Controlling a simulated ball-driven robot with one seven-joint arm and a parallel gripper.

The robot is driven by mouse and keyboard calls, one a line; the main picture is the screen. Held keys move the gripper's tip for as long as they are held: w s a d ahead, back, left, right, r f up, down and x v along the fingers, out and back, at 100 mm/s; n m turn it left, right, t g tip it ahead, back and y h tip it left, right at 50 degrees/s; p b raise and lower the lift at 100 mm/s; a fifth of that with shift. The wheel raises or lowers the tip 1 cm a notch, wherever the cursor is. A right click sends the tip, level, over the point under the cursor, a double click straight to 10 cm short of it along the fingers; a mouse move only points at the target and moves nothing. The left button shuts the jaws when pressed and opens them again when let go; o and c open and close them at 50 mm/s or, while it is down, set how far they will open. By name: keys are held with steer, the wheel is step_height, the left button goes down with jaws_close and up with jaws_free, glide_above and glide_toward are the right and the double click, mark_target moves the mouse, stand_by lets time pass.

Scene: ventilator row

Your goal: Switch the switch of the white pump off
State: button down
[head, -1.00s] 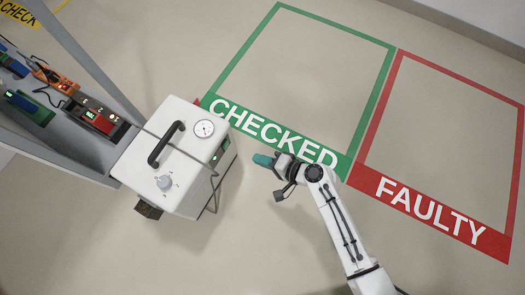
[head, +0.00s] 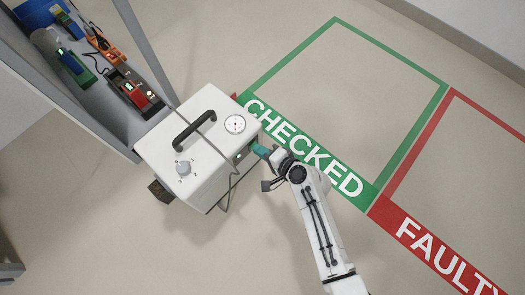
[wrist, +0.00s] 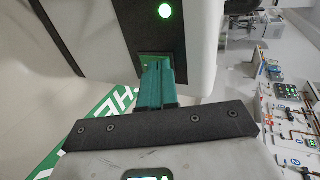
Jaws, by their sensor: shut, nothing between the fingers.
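The white pump (head: 205,125) stands on the floor at the end of the shelf, with a black handle, a dial knob and a round gauge on top. Its side panel is dark and carries a lit green lamp, which shows in the wrist view above my gripper. My gripper (head: 262,151) is shut, its teal fingertips at the pump's right side panel. In the wrist view the fingertips (wrist: 157,72) are at a small dark plate (wrist: 148,58) low on the panel, touching or very close. The switch itself is mostly hidden behind the fingertips.
A grey shelf (head: 165,85) with several coloured devices stands at upper left. A grey cable or bar runs over the pump's side. The green CHECKED square (head: 310,165) and red FAULTY square (head: 430,245) on the floor are empty where visible.

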steer(key=shift+w+a+p, duration=0.1)
steer(key=shift+a+p, duration=0.05)
steer(key=shift+p, duration=0.5)
steer(key=shift+r, duration=0.15)
steer(key=shift+r+p, duration=0.75)
steer(key=shift+p, duration=0.05)
